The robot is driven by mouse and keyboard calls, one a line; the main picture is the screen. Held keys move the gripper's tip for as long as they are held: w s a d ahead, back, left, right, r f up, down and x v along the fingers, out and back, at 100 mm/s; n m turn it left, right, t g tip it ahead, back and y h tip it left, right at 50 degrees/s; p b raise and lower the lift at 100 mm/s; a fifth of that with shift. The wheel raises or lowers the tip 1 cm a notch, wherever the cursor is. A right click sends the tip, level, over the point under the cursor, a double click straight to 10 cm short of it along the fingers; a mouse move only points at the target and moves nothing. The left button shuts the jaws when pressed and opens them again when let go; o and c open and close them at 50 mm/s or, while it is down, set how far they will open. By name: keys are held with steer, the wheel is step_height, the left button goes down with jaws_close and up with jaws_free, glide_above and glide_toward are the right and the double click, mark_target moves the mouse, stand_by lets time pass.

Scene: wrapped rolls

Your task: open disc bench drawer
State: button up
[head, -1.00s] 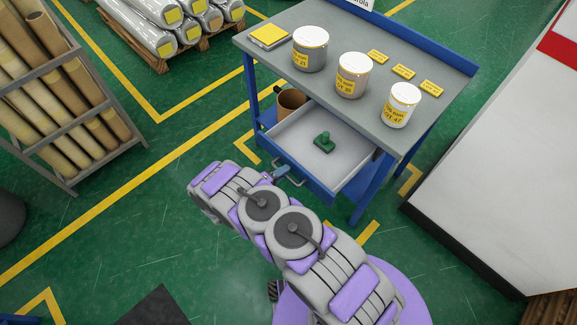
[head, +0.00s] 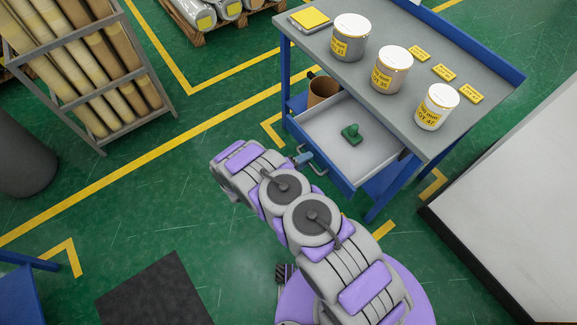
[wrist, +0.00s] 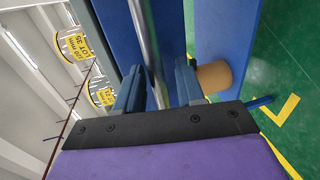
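The disc bench (head: 455,115) is a grey-topped bench with a blue frame at the upper right of the head view. Its drawer (head: 377,160) is pulled out, with a pale inside. A green handled object (head: 352,134) lies in it. My gripper (head: 303,159) is at the drawer's front. In the wrist view its two blue fingers (wrist: 159,88) stand either side of the metal handle bar (wrist: 144,35). They are apart, with a gap showing between the bar and the right finger. The bar's lower end is partly hidden by my gripper.
A rack of rolls (head: 90,75) is at the left, a pale block (head: 510,200) at the right. Green floor lies clear between rack and bench.

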steer(key=p+v, duration=0.2)
steer(key=v, duration=1.5)
steer(key=shift+f+p, duration=0.15)
steer(key=shift+p, duration=0.15)
steer(key=shift+w+a, duration=0.1)
steer(key=shift+a, duration=0.05)
